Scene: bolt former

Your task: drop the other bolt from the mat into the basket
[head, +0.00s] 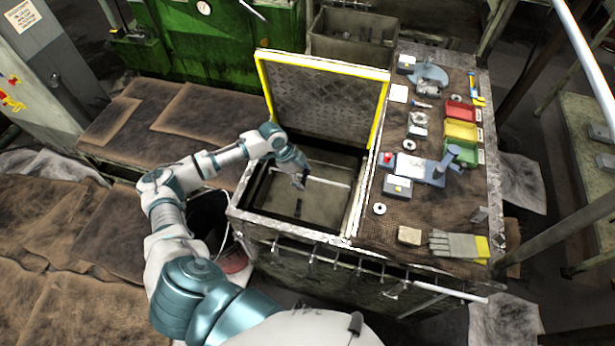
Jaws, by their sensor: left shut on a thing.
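My left gripper (300,180) is over the open lidded bin (262,215), below its raised lid. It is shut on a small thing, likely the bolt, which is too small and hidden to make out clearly. Inside the bin is a dark recess with pale rim lines, and a small dark upright shape (298,208) stands in it. I cannot tell which container is the basket. The brown mat (395,222) covers the bench top to the right of the bin. I cannot pick out a bolt on it. My right gripper is not in view.
The raised lid (325,100) stands behind my gripper. On the bench are red, yellow and green trays (461,133), a grey-blue device (418,168), washers and gloves (459,245). A black bucket (208,222) stands left of the bin. A metal crate (352,40) is behind.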

